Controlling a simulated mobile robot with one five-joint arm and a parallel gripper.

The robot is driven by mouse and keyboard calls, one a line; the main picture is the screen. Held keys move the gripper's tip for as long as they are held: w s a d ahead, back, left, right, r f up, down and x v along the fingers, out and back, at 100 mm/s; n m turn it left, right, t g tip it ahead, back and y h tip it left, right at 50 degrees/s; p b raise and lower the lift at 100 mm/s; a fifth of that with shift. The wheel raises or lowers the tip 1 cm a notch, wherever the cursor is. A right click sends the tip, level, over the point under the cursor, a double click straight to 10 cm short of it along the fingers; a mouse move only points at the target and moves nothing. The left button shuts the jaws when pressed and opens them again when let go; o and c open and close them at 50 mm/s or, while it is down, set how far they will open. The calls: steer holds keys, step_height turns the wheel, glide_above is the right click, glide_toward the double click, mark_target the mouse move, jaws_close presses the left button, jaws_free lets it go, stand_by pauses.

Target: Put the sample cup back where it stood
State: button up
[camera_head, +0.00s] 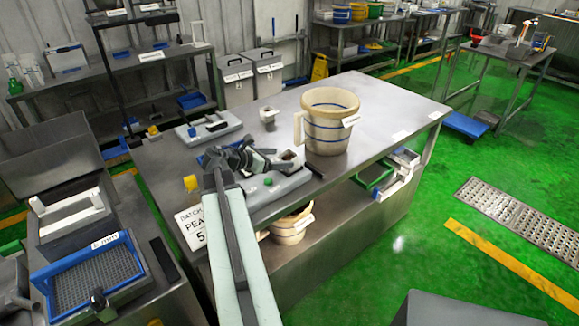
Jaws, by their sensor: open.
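A small pale cup-like container (289,158) with a dark inside stands on or beside the grey instrument with a green button (277,184), at the near part of the steel table (385,115). A second small pale cup (268,116) stands upright farther back on the table. I cannot tell for sure which is the sample cup. My gripper (254,156) is over the left part of the table, just left of the first container. It is open; I cannot see anything held. My arm hides part of the instrument and table.
A large beige bucket with blue bands (329,130) stands right of both small containers. A flat grey device (208,127) lies at the table's back left. A blue-rimmed tray (86,273) is at front left. The table's right part is mostly clear.

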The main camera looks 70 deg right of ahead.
mark_target(289, 157)
steer(key=b+x, duration=0.1)
steer(key=x, duration=0.4)
steer(key=shift+b, duration=0.35)
steer(key=c, duration=1.5)
step_height(289, 157, up, 10)
steer(key=p, duration=1)
steer(key=shift+r, duration=0.15)
